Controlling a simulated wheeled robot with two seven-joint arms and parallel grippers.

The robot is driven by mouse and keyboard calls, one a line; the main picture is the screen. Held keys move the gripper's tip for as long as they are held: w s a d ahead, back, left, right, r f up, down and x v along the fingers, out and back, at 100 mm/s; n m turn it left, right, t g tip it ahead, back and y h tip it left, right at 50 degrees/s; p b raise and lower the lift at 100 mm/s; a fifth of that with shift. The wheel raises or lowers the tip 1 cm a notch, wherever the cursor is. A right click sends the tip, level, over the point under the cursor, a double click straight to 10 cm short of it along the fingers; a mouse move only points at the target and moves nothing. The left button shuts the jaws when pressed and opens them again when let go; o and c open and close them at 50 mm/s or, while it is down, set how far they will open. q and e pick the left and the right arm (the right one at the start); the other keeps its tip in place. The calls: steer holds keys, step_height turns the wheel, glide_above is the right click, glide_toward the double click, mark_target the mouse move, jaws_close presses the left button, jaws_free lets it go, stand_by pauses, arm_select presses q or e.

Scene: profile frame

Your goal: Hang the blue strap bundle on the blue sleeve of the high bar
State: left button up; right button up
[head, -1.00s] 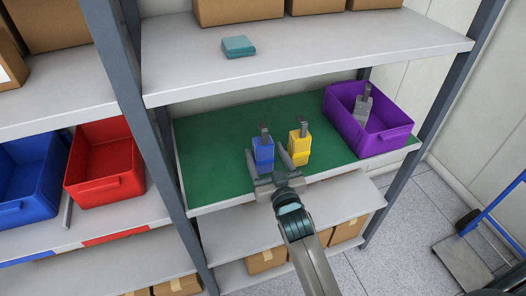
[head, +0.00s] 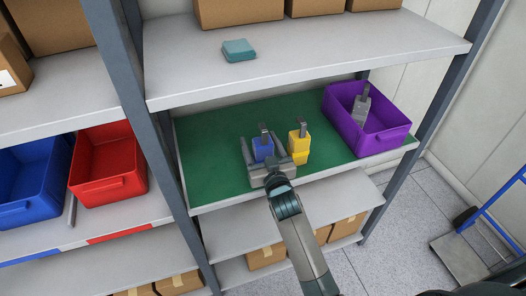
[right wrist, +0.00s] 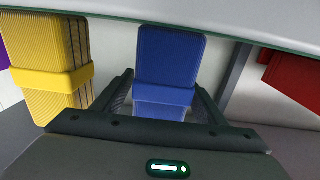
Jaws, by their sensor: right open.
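The blue strap bundle (head: 262,151) stands upright on the green mat, with a grey hook piece on top. It also shows in the right wrist view (right wrist: 168,60). My right gripper (head: 261,144) is open, with one finger on each side of the blue bundle. In the right wrist view, the bundle sits between the fingers (right wrist: 164,84), with gaps visible beside it. The bundle's lower part is partly hidden by the gripper in the head view. No high bar or blue sleeve is visible. My left gripper is not in view.
A yellow strap bundle (head: 299,143) stands close to the right of the blue one on the green mat (head: 212,150). A purple bin (head: 382,143) holds a grey bundle (head: 361,107). A shelf (head: 330,47) with a teal folded item (head: 239,50) is above. Red (head: 108,175) and blue bins are left.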

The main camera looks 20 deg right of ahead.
steer(key=shift+w, duration=0.1)
stand_by(0.4)
steer(key=c, duration=1.2)
step_height(320, 180, up, 10)
steer(key=shift+r+b, duration=0.1)
steer(key=shift+b, duration=0.7)
